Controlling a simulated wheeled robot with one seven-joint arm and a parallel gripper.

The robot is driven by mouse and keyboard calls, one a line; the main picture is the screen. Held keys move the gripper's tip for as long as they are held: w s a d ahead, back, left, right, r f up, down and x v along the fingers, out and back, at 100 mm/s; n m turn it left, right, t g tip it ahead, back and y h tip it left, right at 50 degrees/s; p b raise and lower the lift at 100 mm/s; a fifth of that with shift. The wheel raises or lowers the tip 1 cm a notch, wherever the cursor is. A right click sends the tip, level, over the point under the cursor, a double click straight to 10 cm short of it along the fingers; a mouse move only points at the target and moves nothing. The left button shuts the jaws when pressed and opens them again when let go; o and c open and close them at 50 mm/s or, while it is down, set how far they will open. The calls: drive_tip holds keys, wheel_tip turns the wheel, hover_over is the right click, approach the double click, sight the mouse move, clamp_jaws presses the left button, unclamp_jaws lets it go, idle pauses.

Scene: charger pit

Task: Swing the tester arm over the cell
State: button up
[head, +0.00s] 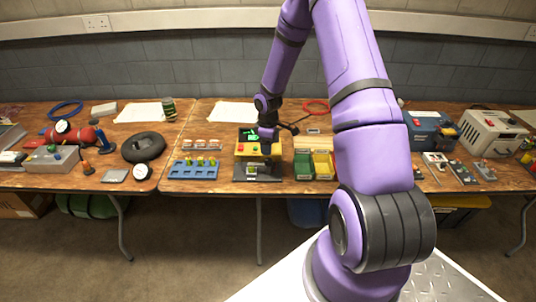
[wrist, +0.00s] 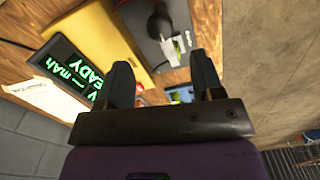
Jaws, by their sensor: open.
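The tester is a yellow box (head: 245,150) with a dark display (wrist: 68,72) on its far side; green lettering including "READY" shows in the wrist view. A dark grey plate (head: 268,174) lies in front of the box. On this plate in the wrist view stands a black rounded part (wrist: 159,24), which may be the tester arm, beside a small pale and green piece (wrist: 173,46), perhaps the cell. My gripper (wrist: 163,80) is open and empty, its fingers above the yellow box's edge. In the head view my wrist hides part of the tester. A red part (wrist: 141,97) shows between the fingers.
A blue rack (head: 193,170) with several cells stands left of the tester. Yellow and green bins (head: 312,168) stand close on its right. A paper sheet (head: 232,112) lies behind. The table's front edge is just before the plate.

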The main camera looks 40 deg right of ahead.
drive_tip(key=shift+r, duration=1.85)
wheel_tip(320, 180, up, 14)
drive_tip(key=m+h, duration=0.1)
drive_tip(key=m, duration=0.1)
hover_over(268, 160)
drive_tip(key=s+a, duration=0.2)
drive_tip(key=a, duration=0.2)
drive_tip(key=s+a+r+m+t+h, duration=0.1)
drive_tip(key=s+a+r, duration=0.15)
drive_tip(key=r, duration=0.35)
drive_tip(key=s+a+r+m+t, duration=0.1)
drive_tip(key=s+a+r, duration=0.1)
drive_tip(key=s+r, duration=0.35)
drive_tip(key=s+a+r+m+t+y, duration=0.1)
drive_tip(key=s+a+r, duration=0.3)
drive_tip(key=s, duration=0.6)
drive_tip(key=s+a+r+m+t+y, duration=0.1)
drive_tip(key=s+a+r+m+t, duration=0.1)
drive_tip(key=s+a+r, duration=0.3)
drive_tip(key=s+r+m, duration=0.1)
drive_tip(key=s+r, duration=0.2)
drive_tip(key=s, duration=0.2)
drive_tip(key=shift+a+r, duration=0.15)
drive_tip(key=shift+r, duration=0.1)
